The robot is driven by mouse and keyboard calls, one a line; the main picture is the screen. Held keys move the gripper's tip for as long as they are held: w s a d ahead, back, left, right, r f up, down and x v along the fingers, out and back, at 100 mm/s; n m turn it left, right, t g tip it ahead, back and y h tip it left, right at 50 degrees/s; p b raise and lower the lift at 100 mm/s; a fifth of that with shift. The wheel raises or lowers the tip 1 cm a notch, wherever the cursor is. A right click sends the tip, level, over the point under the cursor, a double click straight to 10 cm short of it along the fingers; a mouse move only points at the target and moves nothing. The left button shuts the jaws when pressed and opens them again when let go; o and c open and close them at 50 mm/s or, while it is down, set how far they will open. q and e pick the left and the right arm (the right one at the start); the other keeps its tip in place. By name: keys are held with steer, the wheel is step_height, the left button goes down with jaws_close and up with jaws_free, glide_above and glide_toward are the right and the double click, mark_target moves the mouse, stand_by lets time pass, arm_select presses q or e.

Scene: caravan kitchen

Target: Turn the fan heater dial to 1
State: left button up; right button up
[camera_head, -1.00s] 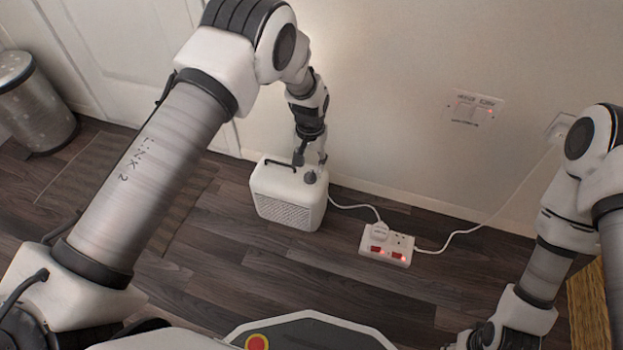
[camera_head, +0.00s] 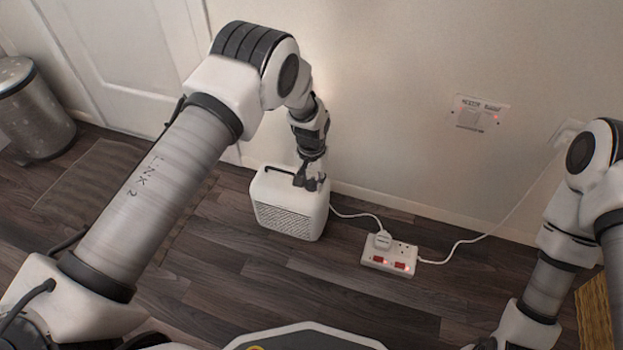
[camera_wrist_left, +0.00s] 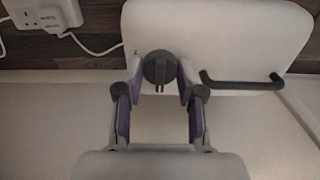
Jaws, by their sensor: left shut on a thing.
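The white fan heater (camera_head: 288,214) stands on the dark wood floor near the wall, its grille facing me. Its top also shows in the left wrist view (camera_wrist_left: 220,35), with a dark handle (camera_wrist_left: 240,84) at the right. The round grey dial (camera_wrist_left: 159,69) is on the top, with a raised grip bar pointing toward the bottom of the wrist picture. My left gripper (camera_head: 311,184) reaches down onto the heater top. In the wrist view its fingers (camera_wrist_left: 159,78) are shut on the dial, one on each side. The dial's markings are too small to read.
A white power strip (camera_head: 389,257) with lit red switches lies right of the heater, with a plug in it. Its cable runs to a wall socket (camera_head: 566,134). A metal bin (camera_head: 35,110) stands at far left.

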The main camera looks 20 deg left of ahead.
mark_target(311, 181)
arm_select(q)
steer(key=shift+s+r+m+p, duration=0.1)
steer(key=shift+r+m+p, duration=0.1)
steer(key=shift+m+p, duration=0.95)
steer(key=m+p, duration=0.2)
steer(key=shift+p, duration=0.3)
steer(key=m+p, duration=0.2)
steer(key=m, duration=0.1)
steer(key=shift+f+m, duration=0.15)
steer(key=shift+m, duration=0.2)
steer(key=shift+f+m+p, duration=0.1)
steer(key=shift+m+p, duration=0.55)
steer(key=shift+m, duration=1.05)
steer(key=o, duration=0.9)
step_height(311, 181, up, 12)
